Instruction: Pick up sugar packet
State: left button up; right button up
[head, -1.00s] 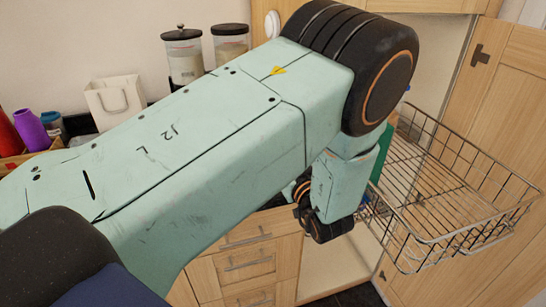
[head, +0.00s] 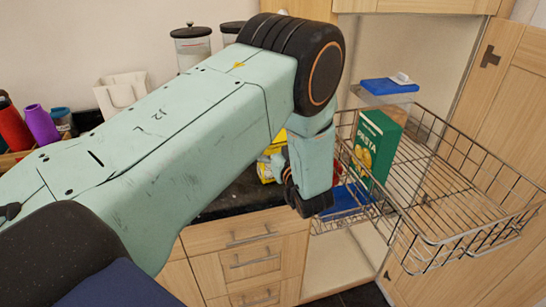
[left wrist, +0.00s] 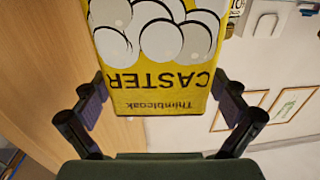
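The sugar packet (left wrist: 160,75) fills the middle of the left wrist view. It is yellow with white round shapes and upside-down lettering reading "CASTER" and "Thimbleoak". The fingers of my left gripper (left wrist: 160,105) lie against its two side edges, so the gripper looks shut on it. In the head view my left arm crosses the picture and its wrist hangs in front of the counter. Yellow and red patches (head: 266,171) show beside that wrist, mostly hidden; I cannot tell whether the yellow is the packet. My right gripper is not in view.
A wire basket (head: 455,235) projects from the open cabinet at right, with a green pasta box (head: 377,145) and a blue-lidded container (head: 390,88). The open door (head: 510,130) stands at far right.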

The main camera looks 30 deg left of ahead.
pick_arm(q)
jog(key=c, duration=1.5)
jog(key=shift+r, duration=0.1)
jog(key=shift+c, duration=0.6)
jog(key=shift+w+r, duration=0.1)
jog(key=shift+r, duration=0.05)
